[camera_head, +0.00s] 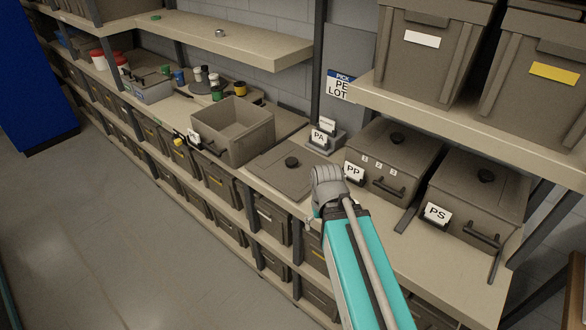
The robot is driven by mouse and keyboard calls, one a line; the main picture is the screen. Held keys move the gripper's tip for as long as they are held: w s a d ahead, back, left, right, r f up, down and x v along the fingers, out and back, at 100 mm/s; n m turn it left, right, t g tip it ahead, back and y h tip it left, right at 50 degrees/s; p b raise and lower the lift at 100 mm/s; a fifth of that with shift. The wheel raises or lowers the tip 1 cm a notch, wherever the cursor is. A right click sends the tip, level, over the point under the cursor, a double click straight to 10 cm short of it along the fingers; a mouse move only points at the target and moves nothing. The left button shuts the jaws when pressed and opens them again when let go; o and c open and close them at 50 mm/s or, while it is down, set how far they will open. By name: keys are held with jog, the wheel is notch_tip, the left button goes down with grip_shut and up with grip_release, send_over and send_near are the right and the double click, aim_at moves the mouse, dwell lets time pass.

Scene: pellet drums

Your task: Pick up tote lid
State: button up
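A flat grey-brown tote lid (274,178) with a black round knob (292,162) lies on the middle shelf. It is just right of an open, empty-looking tote (232,135) of the same colour. My teal arm reaches up from the bottom, and its grey end (328,184) appears at the lid's right front corner in the picture. The arm end hides that corner. I cannot tell whether it touches the lid. The fingers cannot be made out, so I cannot see whether my gripper is open or shut.
Lidded totes marked PP (390,160) and PS (475,197) stand right of the lid. An upper shelf (480,110) with large bins overhangs the right side. Bottles (214,86) stand farther left. The floor (100,240) is clear.

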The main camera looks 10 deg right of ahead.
jog(key=shift+f, duration=0.1)
dwell(0.3)
notch_tip(320, 180, down, 7)
jog(key=b, duration=0.7)
